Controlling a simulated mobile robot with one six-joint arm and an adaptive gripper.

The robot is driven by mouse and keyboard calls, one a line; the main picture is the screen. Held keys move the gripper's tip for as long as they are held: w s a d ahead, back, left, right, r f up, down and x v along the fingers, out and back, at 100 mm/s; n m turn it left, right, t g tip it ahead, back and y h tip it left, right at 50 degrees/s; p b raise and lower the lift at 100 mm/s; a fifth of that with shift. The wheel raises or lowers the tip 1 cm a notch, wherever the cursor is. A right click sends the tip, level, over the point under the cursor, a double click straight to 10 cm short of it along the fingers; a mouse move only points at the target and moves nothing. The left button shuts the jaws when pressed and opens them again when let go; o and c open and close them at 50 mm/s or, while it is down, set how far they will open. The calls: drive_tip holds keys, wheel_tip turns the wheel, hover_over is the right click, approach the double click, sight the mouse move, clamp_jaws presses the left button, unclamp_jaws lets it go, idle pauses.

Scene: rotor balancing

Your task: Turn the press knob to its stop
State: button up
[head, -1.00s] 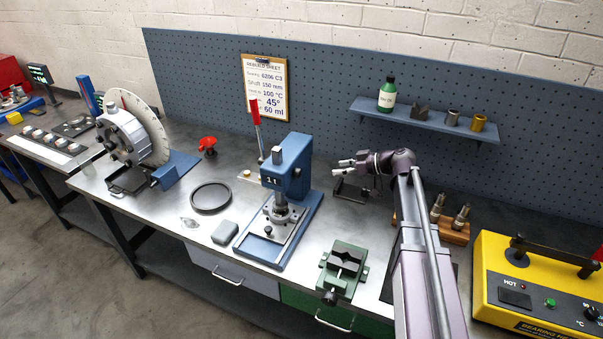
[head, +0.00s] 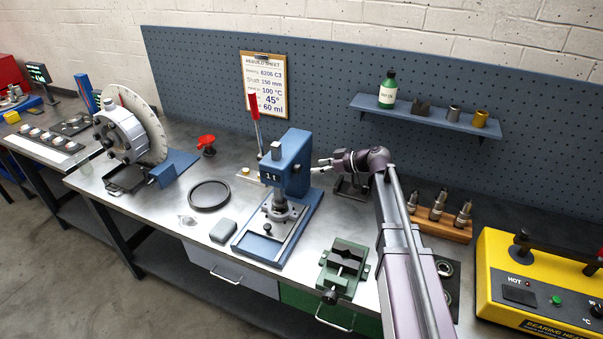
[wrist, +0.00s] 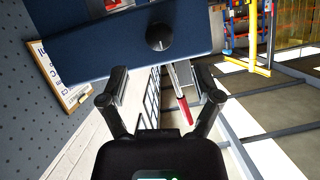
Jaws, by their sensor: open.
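The blue arbor press (head: 285,160) stands upright in the middle of the bench. In the wrist view its blue side (wrist: 110,48) fills the upper part, with the round black press knob (wrist: 160,37) on it. A thin pale line marks the knob's face. My gripper (head: 317,166) is just right of the press head, pointing left at its side. In the wrist view my gripper (wrist: 158,80) is open and empty, with the knob ahead, beyond the gap between the fingertips. The fingers look apart from the knob. In the head view I cannot make out the knob clearly.
The red-handled lever (head: 253,108) rises behind the press. A green vise (head: 344,268) stands at front right, and a wooden block with metal pins (head: 438,220) stands right of my arm. A shelf (head: 425,117) hangs on the pegboard behind.

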sight(300, 169)
drive_tip(key=b+x, duration=0.2)
drive_tip(key=x, duration=0.4)
drive_tip(key=shift+w+a+f, duration=0.1)
drive_tip(key=shift+a+f, duration=0.05)
drive_tip(key=shift+a, duration=0.15)
clamp_jaws()
